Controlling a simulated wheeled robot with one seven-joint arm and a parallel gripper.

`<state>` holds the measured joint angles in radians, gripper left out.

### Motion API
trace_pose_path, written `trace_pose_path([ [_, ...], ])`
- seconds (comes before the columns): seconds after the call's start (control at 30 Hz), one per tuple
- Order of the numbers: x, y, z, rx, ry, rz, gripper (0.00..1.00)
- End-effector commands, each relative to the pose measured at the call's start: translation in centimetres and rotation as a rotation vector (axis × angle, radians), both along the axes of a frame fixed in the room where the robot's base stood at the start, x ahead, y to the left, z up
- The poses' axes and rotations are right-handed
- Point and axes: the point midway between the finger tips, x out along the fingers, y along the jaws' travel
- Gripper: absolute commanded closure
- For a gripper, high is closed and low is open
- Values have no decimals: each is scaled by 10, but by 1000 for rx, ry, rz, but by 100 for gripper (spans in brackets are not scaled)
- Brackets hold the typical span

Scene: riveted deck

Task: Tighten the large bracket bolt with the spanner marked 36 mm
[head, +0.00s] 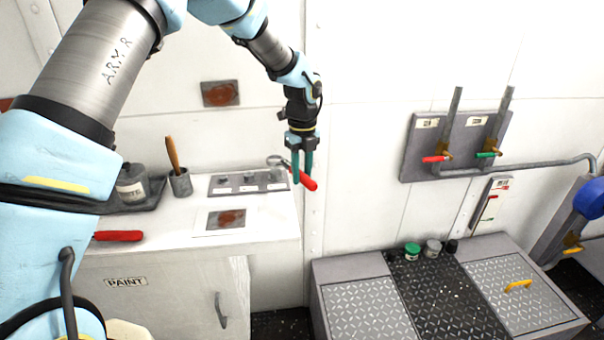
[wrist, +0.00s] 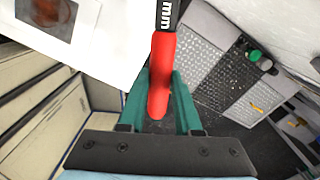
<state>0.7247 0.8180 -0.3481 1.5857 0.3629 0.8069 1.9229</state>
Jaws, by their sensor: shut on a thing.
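My gripper (head: 302,172) is shut on the red handle of a spanner (head: 309,183), held above the right end of the white counter. In the head view its grey ring-like head points left, toward the grey panel. In the wrist view the spanner's red handle (wrist: 163,75) lies between the teal fingers, with a dark section lettered "mm" at the top edge; the number is out of frame. Another red handle (head: 118,236) lies on the counter at the left, partly hidden by my arm. I cannot make out the large bracket bolt in either view.
The white counter (head: 270,228) carries a grey panel (head: 248,183), a cup with a brush (head: 180,183) and a jar (head: 132,185). A wall plate (head: 408,158) bears red and green levers. Low lockers (head: 355,300) hold small jars. The space before the wall is open.

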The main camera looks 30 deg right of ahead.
Motion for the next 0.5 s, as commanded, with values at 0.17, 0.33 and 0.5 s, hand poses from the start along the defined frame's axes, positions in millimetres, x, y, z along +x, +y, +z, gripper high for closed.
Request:
trace_pose_path([
  [0.17, 2, 5, 1, -2, -3, -31, 100],
  [0.33, 9, 31, 8, -5, -11, -193, 100],
  [0.5, 13, 56, 16, -6, -21, -362, 100],
])
